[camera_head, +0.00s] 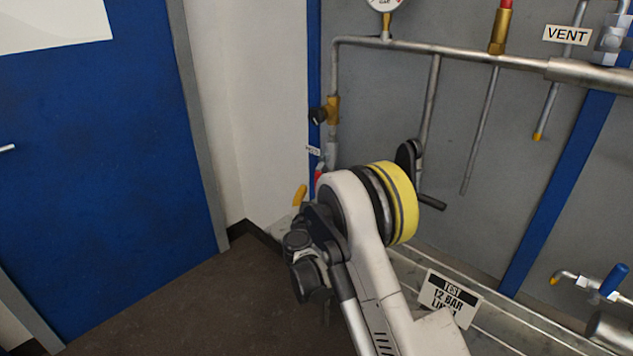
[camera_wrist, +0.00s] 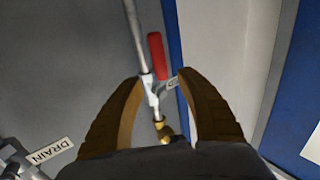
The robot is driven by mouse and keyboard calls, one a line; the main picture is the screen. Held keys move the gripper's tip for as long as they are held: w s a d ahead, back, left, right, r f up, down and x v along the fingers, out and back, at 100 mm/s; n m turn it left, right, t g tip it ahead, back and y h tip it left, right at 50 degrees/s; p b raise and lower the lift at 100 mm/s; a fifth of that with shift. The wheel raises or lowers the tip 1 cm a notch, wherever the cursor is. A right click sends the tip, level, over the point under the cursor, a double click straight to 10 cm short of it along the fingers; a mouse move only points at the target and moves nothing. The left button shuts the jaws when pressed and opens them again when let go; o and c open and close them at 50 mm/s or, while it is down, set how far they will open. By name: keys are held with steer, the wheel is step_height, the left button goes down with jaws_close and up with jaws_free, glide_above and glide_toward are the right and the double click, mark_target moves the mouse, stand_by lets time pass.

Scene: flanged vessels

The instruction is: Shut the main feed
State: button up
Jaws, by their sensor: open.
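In the wrist view a valve with a red lever (camera_wrist: 158,56) sits on a thin metal pipe (camera_wrist: 135,35). The lever lies beside the pipe and roughly along it. A brass fitting (camera_wrist: 164,132) is at the pipe's lower end. My gripper (camera_wrist: 162,77) is open, with one brown finger on each side of the valve in the picture. I cannot tell how far away the valve is, and no contact shows. A small label beside the valve is partly hidden and unreadable. In the head view a bit of red (camera_head: 319,176) shows behind my arm, which hides the gripper's fingers.
A DRAIN label (camera_wrist: 52,151) is at lower left in the wrist view. In the head view a brass valve with a black knob (camera_head: 321,113) is above my arm. A gauge (camera_head: 384,5), VENT label (camera_head: 567,34) and test sign (camera_head: 449,298) are nearby. Floor before the blue door is clear.

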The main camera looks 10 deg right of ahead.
steer(key=b+x, duration=0.2)
steer(key=x, duration=0.6)
steer(key=shift+w+f, duration=0.1)
steer(key=shift+w, duration=0.05)
jaws_close()
